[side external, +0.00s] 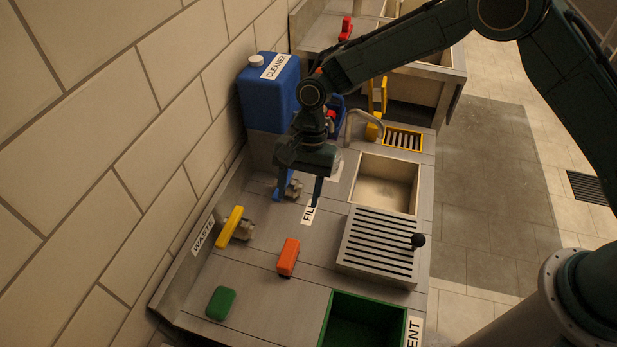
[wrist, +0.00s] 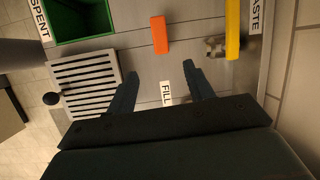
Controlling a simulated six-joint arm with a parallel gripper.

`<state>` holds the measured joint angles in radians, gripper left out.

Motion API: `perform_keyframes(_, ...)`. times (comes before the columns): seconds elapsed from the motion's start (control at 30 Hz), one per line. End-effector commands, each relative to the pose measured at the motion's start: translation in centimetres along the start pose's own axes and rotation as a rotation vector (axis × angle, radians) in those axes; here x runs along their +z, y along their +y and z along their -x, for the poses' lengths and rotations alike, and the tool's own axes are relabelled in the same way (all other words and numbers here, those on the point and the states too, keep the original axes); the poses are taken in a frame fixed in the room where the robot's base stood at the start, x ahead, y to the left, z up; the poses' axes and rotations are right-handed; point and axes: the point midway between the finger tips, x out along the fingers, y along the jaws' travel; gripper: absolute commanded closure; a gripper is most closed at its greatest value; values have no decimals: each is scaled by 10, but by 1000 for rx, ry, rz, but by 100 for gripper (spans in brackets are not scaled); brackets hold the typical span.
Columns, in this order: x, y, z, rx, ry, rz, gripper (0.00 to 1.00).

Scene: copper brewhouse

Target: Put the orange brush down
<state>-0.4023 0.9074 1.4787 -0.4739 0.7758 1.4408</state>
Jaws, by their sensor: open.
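The orange brush (side external: 288,257) lies on the grey worktop, apart from my gripper. It also shows in the wrist view (wrist: 159,35), beyond my fingertips. My gripper (side external: 298,195) is open and empty above the worktop near the FILL label (side external: 308,212). Its two fingers are spread wide in the wrist view (wrist: 158,82), with bare worktop and the FILL label between them.
A green block (side external: 220,303), a yellow-handled valve (side external: 230,228) by the WASTE label, a slatted grate (side external: 380,245) with a black knob, and a green bin (side external: 362,322) surround the brush. A blue CLEANER container (side external: 268,92) and a sink (side external: 384,184) stand farther back.

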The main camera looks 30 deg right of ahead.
Motion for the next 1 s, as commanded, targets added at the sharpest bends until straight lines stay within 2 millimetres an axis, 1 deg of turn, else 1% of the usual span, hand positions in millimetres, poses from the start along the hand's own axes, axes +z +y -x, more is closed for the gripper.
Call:
perform_keyframes(0.03,-1,3,19,-16,17,19,48)
perform_keyframes(0.2,-2,18,73,-52,73,96,48)
perform_keyframes(0.37,0,39,119,-79,129,166,48)
perform_keyframes(0.5,4,60,156,-99,181,225,48)
perform_keyframes(0.67,10,89,194,-114,241,291,48)
perform_keyframes(0.8,17,116,223,-122,296,346,48)
perform_keyframes(1.0,30,158,256,-125,376,421,48)
